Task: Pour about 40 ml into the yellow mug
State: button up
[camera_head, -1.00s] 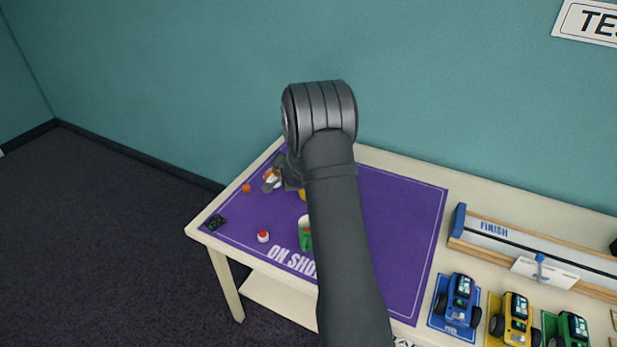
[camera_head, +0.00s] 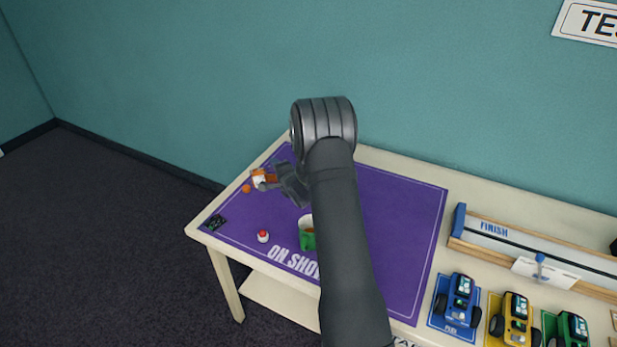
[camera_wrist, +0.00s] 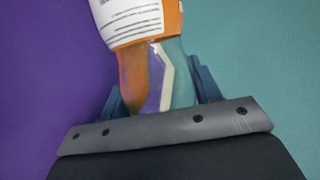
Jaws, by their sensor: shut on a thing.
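My gripper (camera_head: 275,181) is shut on an orange bottle with a white label (camera_head: 259,178), at the far left of the purple mat. The yellow mug is not visible now; my arm covers that part of the mat. A green mug (camera_head: 308,241) stands near the front of the mat, partly behind my forearm.
The purple mat (camera_head: 405,220) is clear to the right of my arm. Toy vehicles (camera_head: 458,299) and a track (camera_head: 520,250) are at the right.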

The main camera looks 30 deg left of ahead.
aim_at(268, 173)
jog(key=shift+r+m+y, duration=0.5)
jog(key=shift+r+m, duration=0.1)
jog(key=shift+r, duration=0.2)
jog(key=shift+r+m+y, duration=0.4)
jog(key=shift+r+m, duration=0.1)
jog(key=shift+r, duration=0.2)
jog(key=shift+s+a+r, duration=0.1)
jog(key=shift+s+a, duration=0.05)
jog(key=shift+s+a, duration=0.65)
jog(key=shift+a, duration=0.2)
dwell(0.3)
jog(key=shift+a+r, duration=0.1)
jog(key=shift+r, duration=0.05)
dwell(1.0)
jog(key=f, duration=0.1)
jog(key=f+n+h, duration=0.1)
jog(key=f, duration=0.1)
jog(key=shift+s+a+n, duration=0.15)
jog(key=shift+s+n, duration=0.1)
jog(key=shift+n, duration=0.15)
jog(key=shift+f+n+h, duration=0.3)
jog(key=shift+w, duration=0.1)
